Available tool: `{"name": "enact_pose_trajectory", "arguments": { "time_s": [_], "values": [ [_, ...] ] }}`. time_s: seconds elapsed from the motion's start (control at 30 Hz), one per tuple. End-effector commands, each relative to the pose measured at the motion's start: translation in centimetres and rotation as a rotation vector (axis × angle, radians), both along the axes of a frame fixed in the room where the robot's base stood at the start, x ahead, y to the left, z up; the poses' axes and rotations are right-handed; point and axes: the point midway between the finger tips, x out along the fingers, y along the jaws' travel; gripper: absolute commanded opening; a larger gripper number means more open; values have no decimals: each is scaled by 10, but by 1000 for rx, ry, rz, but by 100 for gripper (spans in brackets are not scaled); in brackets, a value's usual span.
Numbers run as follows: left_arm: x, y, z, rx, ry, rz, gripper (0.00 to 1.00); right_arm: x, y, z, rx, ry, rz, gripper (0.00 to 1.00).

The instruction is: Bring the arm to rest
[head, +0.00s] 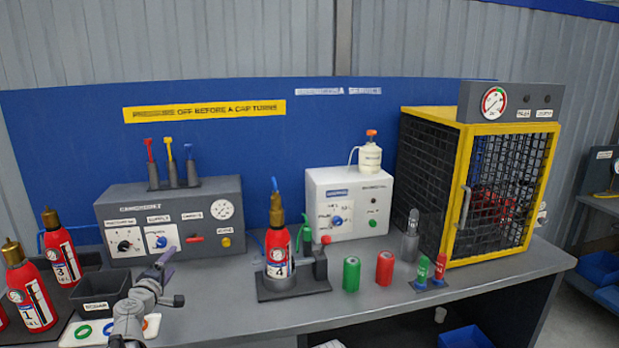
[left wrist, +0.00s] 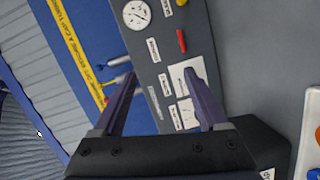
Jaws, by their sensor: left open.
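My left gripper (head: 166,268) is open and empty. It is above the bench, in front of the grey control box (head: 205,205) with its dials and gauge. In the left wrist view its two dark fingers (left wrist: 159,80) are spread apart with nothing between them, and the control box panel (left wrist: 160,50) shows beyond. My left arm comes in from the lower left in the head view. My right gripper is not in view.
Red extinguisher 4 (head: 279,252) stands in a holder; extinguishers 1 (head: 30,300) and 3 (head: 62,258) stand at left. A black bin (head: 98,290) and white ring tray (head: 80,337) are near my arm. Green (head: 351,274) and red (head: 385,268) cylinders and a yellow-framed cage (head: 455,190) are right.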

Motion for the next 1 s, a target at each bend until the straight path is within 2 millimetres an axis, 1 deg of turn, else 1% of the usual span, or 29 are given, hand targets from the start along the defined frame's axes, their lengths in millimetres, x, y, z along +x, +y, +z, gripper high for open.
{"name": "enact_pose_trajectory", "arguments": {
  "time_s": [0.03, 0.07, 0.17, 0.27, 0.3, 0.37, 0.4, 0.47, 0.5, 0.57, 0.6, 0.63, 0.7, 0.77, 0.8, 0.93, 0.97, 1.0],
  "values": [
    [-2, -18, -5, 29, 21, -42, 76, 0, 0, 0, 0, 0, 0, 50],
    [-2, -27, -8, 49, 35, -68, 76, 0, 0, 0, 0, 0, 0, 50],
    [-7, -63, -22, 124, 92, -165, 76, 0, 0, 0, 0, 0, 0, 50],
    [-19, -106, -42, 218, 170, -291, 76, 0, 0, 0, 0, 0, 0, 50],
    [-26, -127, -53, 267, 212, -352, 76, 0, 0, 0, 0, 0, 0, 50],
    [-43, -159, -74, 350, 290, -458, 76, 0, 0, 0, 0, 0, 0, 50],
    [-58, -179, -89, 411, 352, -532, 76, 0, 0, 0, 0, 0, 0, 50],
    [-83, -205, -113, 505, 451, -641, 76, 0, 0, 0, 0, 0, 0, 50],
    [-101, -218, -128, 565, 519, -706, 76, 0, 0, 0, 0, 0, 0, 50],
    [-128, -231, -149, 651, 623, -793, 76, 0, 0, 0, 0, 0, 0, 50],
    [-145, -237, -160, 702, 689, -842, 76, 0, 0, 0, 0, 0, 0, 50],
    [-158, -239, -167, 739, 738, -874, 76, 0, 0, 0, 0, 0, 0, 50],
    [-184, -241, -180, 815, 843, -936, 76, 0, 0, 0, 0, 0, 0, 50],
    [-206, -239, -189, 874, 930, -977, 76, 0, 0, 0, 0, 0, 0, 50],
    [-219, -238, -193, 911, 988, -1001, 76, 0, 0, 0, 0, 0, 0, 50],
    [-260, -227, -200, 1019, 1165, -1054, 76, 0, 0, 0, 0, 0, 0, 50],
    [-266, -227, -204, 1040, 1193, -1064, 76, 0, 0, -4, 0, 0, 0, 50],
    [-266, -238, -219, 1054, 1184, -1086, 76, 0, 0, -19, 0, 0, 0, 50]
  ]
}}
